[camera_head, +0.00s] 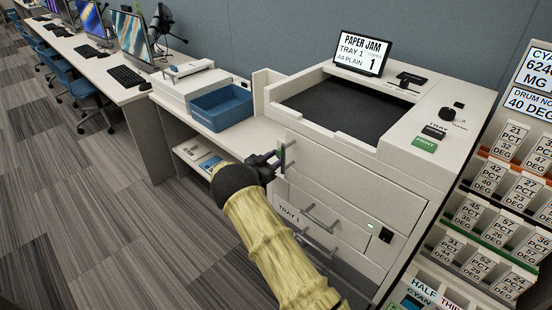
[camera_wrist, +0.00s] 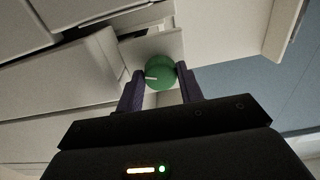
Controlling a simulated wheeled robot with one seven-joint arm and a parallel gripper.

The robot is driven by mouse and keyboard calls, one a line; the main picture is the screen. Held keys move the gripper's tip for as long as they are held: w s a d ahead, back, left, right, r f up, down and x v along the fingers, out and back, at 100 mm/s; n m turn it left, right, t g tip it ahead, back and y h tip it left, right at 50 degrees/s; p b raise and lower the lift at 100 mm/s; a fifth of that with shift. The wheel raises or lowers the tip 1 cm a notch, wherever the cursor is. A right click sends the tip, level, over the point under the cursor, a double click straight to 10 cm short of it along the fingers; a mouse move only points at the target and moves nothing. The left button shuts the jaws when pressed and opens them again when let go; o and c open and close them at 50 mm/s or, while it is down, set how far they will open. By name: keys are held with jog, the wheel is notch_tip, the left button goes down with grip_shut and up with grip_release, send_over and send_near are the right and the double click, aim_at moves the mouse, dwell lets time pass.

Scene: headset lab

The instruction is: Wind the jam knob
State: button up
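The jam knob is a round green knob with a white pointer line, on a pale panel in the wrist view (camera_wrist: 160,74). In the head view a green bit of it (camera_head: 283,156) shows at the left front side of the printer, mostly hidden by my gripper. My gripper (camera_head: 274,160) reaches that side from the front left. In the wrist view its two dark fingers (camera_wrist: 161,80) lie on either side of the knob, with no clear gap left. The white pointer points left. The printer's screen (camera_head: 362,53) reads PAPER JAM, TRAY 1.
Tray handles (camera_head: 320,217) stick out of the printer front below and right of my gripper. A blue bin (camera_head: 222,105) stands on the counter at left. A label rack (camera_head: 508,195) stands at right. The floor (camera_head: 120,220) at left is clear.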

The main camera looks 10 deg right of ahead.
jog(key=shift+f+m+b, duration=0.1)
jog(key=shift+m+b, duration=0.3)
jog(key=shift+b, duration=0.15)
jog(key=m+b, duration=0.4)
jog(key=b, duration=0.1)
jog(key=shift+f, duration=0.1)
jog(key=m+b, duration=0.7)
jog(key=b, duration=0.1)
jog(key=shift+m, duration=0.3)
jog(key=m+b, duration=0.6)
jog(key=b, duration=0.3)
jog(key=m+b, duration=0.3)
jog(key=shift+a+r, duration=0.1)
jog(key=shift+r, duration=0.1)
jog(key=shift+m+b, duration=0.3)
jog(key=o, duration=0.7)
jog(key=shift+r, duration=0.1)
